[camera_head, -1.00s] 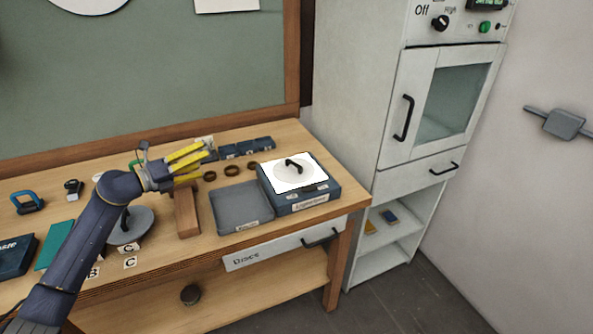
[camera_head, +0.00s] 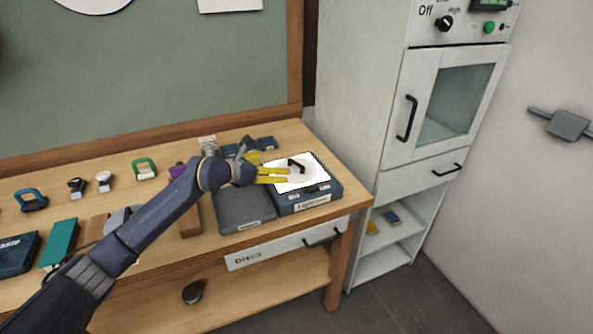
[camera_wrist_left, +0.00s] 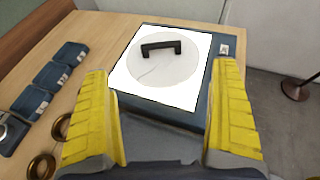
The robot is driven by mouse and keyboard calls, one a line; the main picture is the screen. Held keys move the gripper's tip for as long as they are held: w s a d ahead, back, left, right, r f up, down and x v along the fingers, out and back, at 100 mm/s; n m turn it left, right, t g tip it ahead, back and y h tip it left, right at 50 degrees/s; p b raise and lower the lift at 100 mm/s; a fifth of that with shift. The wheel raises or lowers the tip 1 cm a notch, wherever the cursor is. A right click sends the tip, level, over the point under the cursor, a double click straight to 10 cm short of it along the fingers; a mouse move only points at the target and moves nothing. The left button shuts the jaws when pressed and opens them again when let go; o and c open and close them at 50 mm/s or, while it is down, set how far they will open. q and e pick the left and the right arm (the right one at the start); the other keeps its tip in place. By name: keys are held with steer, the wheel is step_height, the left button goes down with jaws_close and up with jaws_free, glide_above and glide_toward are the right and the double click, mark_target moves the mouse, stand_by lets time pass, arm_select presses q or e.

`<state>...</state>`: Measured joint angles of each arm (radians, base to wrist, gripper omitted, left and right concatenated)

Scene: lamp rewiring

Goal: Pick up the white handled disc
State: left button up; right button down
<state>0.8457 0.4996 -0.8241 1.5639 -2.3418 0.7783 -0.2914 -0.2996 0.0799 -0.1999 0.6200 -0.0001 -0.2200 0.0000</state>
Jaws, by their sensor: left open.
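The white handled disc (camera_head: 304,172) lies flat on the bright white top of the light box (camera_head: 318,202), at the right end of the workbench. Its black handle (camera_head: 297,164) stands up from it. In the left wrist view the disc (camera_wrist_left: 160,70) lies ahead of the fingers, and faint lines mark its surface. My left gripper (camera_head: 272,168) is open and empty, with yellow fingers at the left edge of the light box. In the left wrist view its fingers (camera_wrist_left: 168,115) are spread wide, short of the disc and handle. My right gripper is not in view.
A grey tray (camera_head: 243,212) sits left of the light box. Dark blue boxes (camera_wrist_left: 52,75) and brass rings (camera_wrist_left: 42,165) lie on the bench beside it. A tall white cabinet (camera_head: 345,100) stands to the right. A drawer (camera_head: 285,247) is under the bench top.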

mark_target(296, 162)
arm_select(q)
steer(key=x, duration=0.7)
steer(key=shift+r, duration=0.1)
steer(key=shift+x, duration=2.5)
steer(key=shift+d+r, duration=0.1)
steer(key=shift+r, duration=0.05)
steer(key=shift+c, duration=0.4)
steer(key=c, duration=1.3)
steer(key=shift+c, duration=0.8)
steer(key=shift+r, duration=0.15)
